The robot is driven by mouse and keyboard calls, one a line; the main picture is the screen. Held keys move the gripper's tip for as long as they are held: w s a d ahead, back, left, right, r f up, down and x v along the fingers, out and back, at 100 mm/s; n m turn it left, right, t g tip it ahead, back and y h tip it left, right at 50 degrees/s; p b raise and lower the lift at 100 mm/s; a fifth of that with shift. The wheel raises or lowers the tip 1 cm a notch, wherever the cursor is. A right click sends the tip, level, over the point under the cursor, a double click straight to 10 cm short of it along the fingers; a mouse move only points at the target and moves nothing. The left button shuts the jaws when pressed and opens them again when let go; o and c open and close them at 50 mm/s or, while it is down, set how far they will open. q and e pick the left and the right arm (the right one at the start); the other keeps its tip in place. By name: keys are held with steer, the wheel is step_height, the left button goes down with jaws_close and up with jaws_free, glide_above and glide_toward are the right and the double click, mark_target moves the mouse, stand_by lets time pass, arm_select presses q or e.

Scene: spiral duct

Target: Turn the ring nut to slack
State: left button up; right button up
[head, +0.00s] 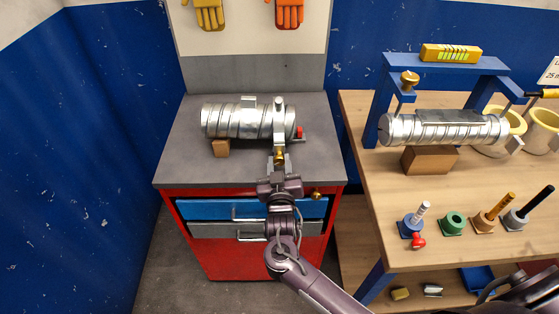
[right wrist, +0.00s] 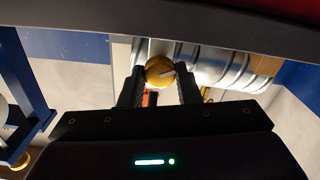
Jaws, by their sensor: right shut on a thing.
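The brass ring nut (right wrist: 159,72) sits between the two fingers of my right gripper (right wrist: 160,88) in the right wrist view, and the gripper is shut on it. In the head view the nut (head: 279,156) shows small and gold at the front of a grey clamp band (head: 279,118). The band stands around the right part of a spiral duct (head: 230,121), which lies on the grey top of a red cabinet. My right gripper (head: 279,165) reaches it from the front. My left gripper is not clearly in view.
A wooden block (head: 221,148) props the duct, and a red piece (head: 299,132) shows at its right end. The wooden bench (head: 375,105) at right holds a second duct (head: 400,131) under a blue frame (head: 440,63). Several small coloured holders stand along its front.

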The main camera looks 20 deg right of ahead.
steer(key=n+p, duration=0.3)
steer(key=n, duration=0.2)
steer(key=shift+r+n, duration=0.1)
steer(key=shift+n, duration=0.2)
steer(key=n+p, duration=0.3)
steer(key=n, duration=0.2)
steer(key=shift+a, duration=0.1)
steer(key=n+p, duration=0.2)
steer(key=n, duration=0.4)
steer(key=shift+f+p, duration=0.2)
steer(key=shift+p, duration=0.2)
steer(key=n+p, duration=0.2)
steer(key=n, duration=0.4)
steer(key=shift+f, duration=0.1)
steer(key=n+p, duration=0.2)
steer(key=n, duration=0.3)
steer(key=shift+f+n, duration=0.1)
steer(key=shift+n, duration=0.2)
steer(key=n+p, duration=0.1)
steer(key=n, duration=0.5)
steer(key=shift+s+p, duration=0.1)
steer(key=shift+p, duration=0.2)
steer(key=n, duration=0.5)
steer(key=shift+d+n+p, duration=0.25)
steer(key=shift+n+p, duration=0.05)
steer(key=shift+n, duration=0.1)
steer(key=n, duration=0.5)
steer(key=shift+n, duration=0.3)
